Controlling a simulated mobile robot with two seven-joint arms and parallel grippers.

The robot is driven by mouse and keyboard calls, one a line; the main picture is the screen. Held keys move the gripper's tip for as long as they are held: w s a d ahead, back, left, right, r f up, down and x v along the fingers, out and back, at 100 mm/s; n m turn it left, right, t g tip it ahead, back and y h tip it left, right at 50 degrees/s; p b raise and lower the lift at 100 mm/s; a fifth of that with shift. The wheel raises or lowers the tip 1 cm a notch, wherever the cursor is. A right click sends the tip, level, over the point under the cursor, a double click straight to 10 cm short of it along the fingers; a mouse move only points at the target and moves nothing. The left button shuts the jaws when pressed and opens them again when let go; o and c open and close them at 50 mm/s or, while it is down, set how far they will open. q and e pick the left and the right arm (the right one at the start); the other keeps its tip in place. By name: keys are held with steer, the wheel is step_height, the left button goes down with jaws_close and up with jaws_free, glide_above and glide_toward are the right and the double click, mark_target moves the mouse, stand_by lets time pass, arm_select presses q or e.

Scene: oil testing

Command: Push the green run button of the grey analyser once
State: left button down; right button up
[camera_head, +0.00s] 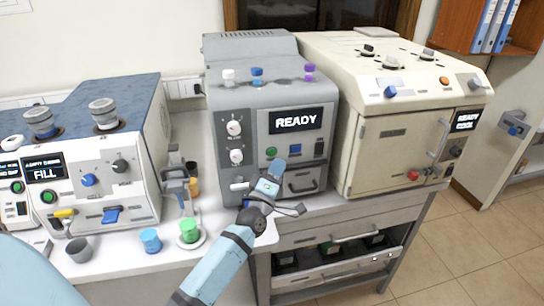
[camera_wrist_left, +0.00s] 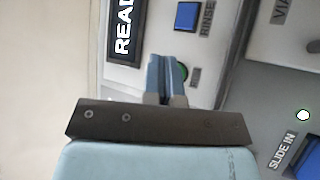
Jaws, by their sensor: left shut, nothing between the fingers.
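The grey analyser (camera_head: 221,105) stands in the middle of the bench, and its display (camera_head: 295,120) reads READY. Its round green run button (camera_head: 271,151) sits below the display, left of a small blue button. My left gripper (camera_head: 279,166) is shut and empty, with its fingertips just below and right of the green button. In the left wrist view the shut fingers (camera_wrist_left: 166,72) partly cover the green button (camera_wrist_left: 183,70). I cannot tell whether they touch it. My right gripper is not in view.
A blue RINSE button (camera_wrist_left: 186,16) is close by the fingers. A cream machine (camera_head: 398,155) stands close on the right, a white machine (camera_head: 120,190) reading FILL on the left. Blue (camera_head: 150,240) and green (camera_head: 189,230) cups stand at the bench front. Below is an open drawer (camera_head: 335,262).

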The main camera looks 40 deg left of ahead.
arm_select(q)
steer(key=shift+w+a, duration=0.65)
steer(key=shift+a, duration=0.05)
steer(key=shift+w+a, duration=0.1)
steer(key=shift+a, duration=0.05)
stand_by(1.6)
steer(key=shift+w+a, duration=0.2)
steer(key=shift+w+a+b, duration=0.25)
steer(key=shift+a+b, duration=0.05)
stand_by(0.7)
steer(key=shift+s+d, duration=0.1)
steer(key=shift+s+d+p, duration=0.35)
steer(key=shift+s+d, duration=0.15)
steer(key=shift+d, duration=0.05)
stand_by(0.4)
